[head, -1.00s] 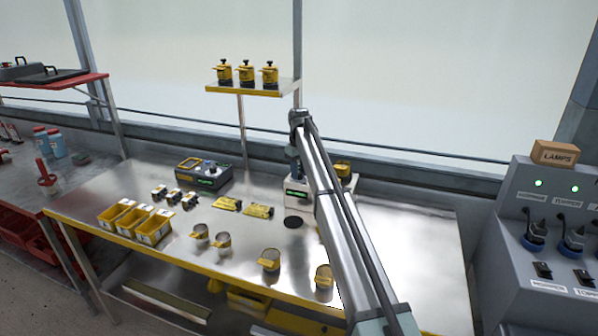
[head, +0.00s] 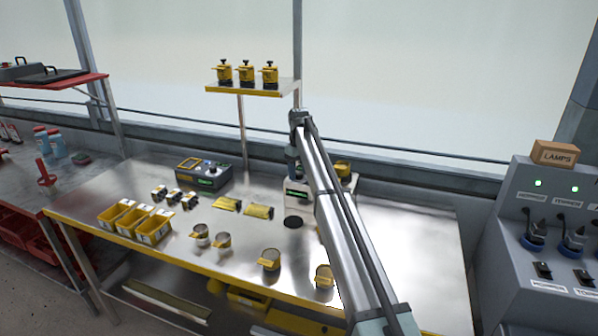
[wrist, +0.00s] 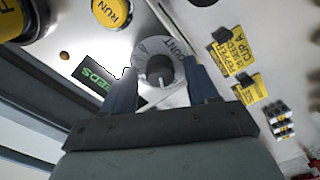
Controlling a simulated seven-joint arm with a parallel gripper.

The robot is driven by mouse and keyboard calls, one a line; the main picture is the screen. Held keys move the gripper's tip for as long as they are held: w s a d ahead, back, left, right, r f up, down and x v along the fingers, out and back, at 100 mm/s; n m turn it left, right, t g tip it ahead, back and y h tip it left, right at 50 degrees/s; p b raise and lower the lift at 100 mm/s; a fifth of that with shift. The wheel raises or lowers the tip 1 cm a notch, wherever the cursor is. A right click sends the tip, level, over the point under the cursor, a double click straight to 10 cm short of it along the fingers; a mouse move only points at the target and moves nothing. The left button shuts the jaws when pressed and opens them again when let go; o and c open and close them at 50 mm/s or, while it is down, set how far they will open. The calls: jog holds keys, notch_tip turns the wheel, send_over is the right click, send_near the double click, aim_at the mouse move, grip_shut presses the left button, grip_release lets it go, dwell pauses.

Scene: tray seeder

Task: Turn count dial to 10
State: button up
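The count dial (wrist: 158,63) is in the wrist view: a dark grey round knob on a pale ring lettered "COUNT". A light pointer mark shows on its lower edge. My gripper (wrist: 160,68) has its two blue fingers apart, one on each side of the dial. I cannot tell whether the fingertips touch it. The seeder's display (wrist: 102,76) beside the dial has green lettering that reads "SEEDS"; its number is not legible. In the head view the seeder (head: 296,195) stands on the bench, partly hidden behind my arm, and the dial cannot be made out.
A yellow RUN button (wrist: 112,12) is close to the dial in the wrist view. Yellow bins (head: 153,229) and several cups stand along the bench's front.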

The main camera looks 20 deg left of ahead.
aim_at(299, 173)
notch_tip(299, 173, up, 14)
dwell(0.8)
jog(key=shift+f, duration=0.15)
